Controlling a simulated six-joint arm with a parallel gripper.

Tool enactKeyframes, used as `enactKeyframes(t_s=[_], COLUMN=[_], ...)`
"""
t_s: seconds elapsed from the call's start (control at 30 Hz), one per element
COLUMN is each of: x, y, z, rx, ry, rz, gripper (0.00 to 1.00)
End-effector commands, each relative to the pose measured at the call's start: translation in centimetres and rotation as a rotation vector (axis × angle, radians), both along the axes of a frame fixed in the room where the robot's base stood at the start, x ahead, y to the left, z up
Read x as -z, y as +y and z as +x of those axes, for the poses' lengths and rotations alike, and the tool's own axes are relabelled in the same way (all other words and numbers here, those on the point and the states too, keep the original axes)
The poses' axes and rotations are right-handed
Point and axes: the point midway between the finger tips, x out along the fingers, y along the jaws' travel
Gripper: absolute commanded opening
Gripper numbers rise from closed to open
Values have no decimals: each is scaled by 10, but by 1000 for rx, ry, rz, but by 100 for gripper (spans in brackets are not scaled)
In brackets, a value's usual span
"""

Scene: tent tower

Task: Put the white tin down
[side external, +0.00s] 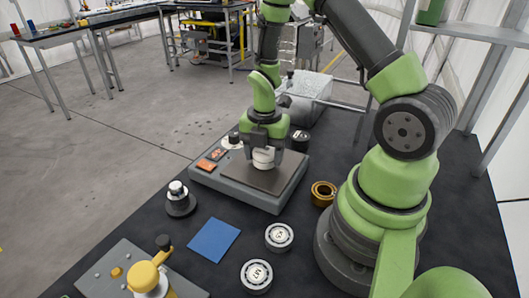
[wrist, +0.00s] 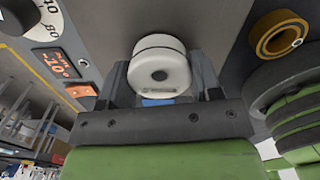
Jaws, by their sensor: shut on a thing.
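The white tin (side external: 264,159) is a small round tin with a dark line around it. It is between the fingers of my gripper (side external: 264,152), over the brown top plate (side external: 240,176) of a grey hotplate-like device. My gripper is shut on the tin. I cannot tell whether the tin touches the plate.
The device's dial and orange display (wrist: 60,63) are at its left. A blue square (side external: 214,240), two labelled round tins (side external: 279,237) (side external: 256,276), a brass ring (side external: 323,194) and a black-based knob (side external: 179,199) stand nearby. A black cylinder (side external: 300,140) stands behind.

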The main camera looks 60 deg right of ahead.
Motion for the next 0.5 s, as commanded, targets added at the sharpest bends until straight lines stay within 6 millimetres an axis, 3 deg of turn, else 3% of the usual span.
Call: enactKeyframes(t_s=[0.37,0.4,0.5], x=[4,4,4], y=[0,0,0], z=[0,0,0], rx=[1,1,1], ry=[-1,-1,-1], rz=[0,-1,-1], gripper=[33,65,84])
